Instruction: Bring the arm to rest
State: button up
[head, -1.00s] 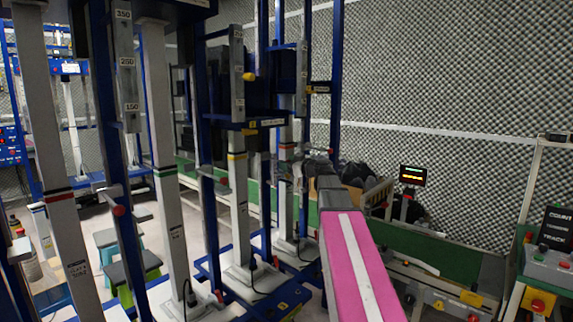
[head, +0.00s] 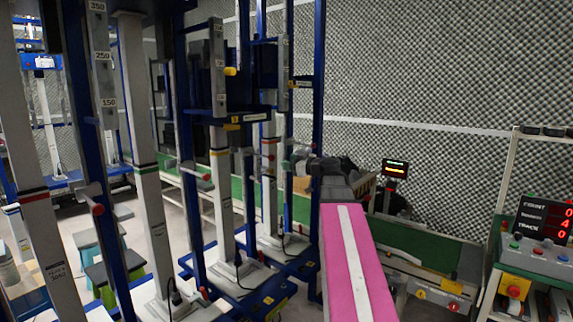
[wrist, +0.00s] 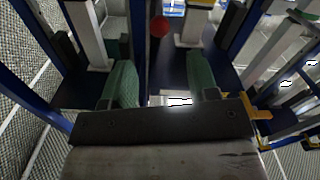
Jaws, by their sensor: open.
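My gripper (wrist: 162,88) shows in the wrist view with two green fingers spread wide and nothing held between them. A red ball-shaped knob (wrist: 160,26) lies beyond the gap, with grey posts and blue frame bars behind it. I cannot tell whether anything touches the fingers. In the head view my pink arm link (head: 362,285) with a white stripe reaches forward from the bottom toward the machine frame. The far end of the arm is small there, and I cannot make out the fingers clearly.
Blue frames with grey posts (head: 152,210) and red-knobbed levers fill the left and middle. A green-sided bench (head: 428,248) runs along the foam wall (head: 420,70). A control box with a red counter display (head: 543,220) stands at right. Stools (head: 105,270) stand lower left.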

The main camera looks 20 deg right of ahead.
jog(key=s+a+f+m+g+h, duration=0.25)
jog(key=a+f+g, duration=0.2)
jog(key=f, duration=0.85)
jog(key=s+a+f+m+g+h, duration=0.1)
jog(key=s+a+f+m+g, duration=0.25)
jog(key=f, duration=0.95)
jog(key=s+a+f+m+g+h, duration=0.1)
jog(key=s+f+m+g+h, duration=0.1)
jog(key=s+f, duration=0.6)
jog(key=s+a+f+m+g+h, duration=0.2)
jog(key=s+f+g+h, duration=0.2)
jog(key=s+f, duration=0.4)
notch_tip(320, 180, down, 4)
jog(key=shift+f+g+h, duration=0.1)
jog(key=shift+g+h, duration=0.2)
jog(key=shift+h, duration=0.25)
jog(key=shift+a, duration=0.1)
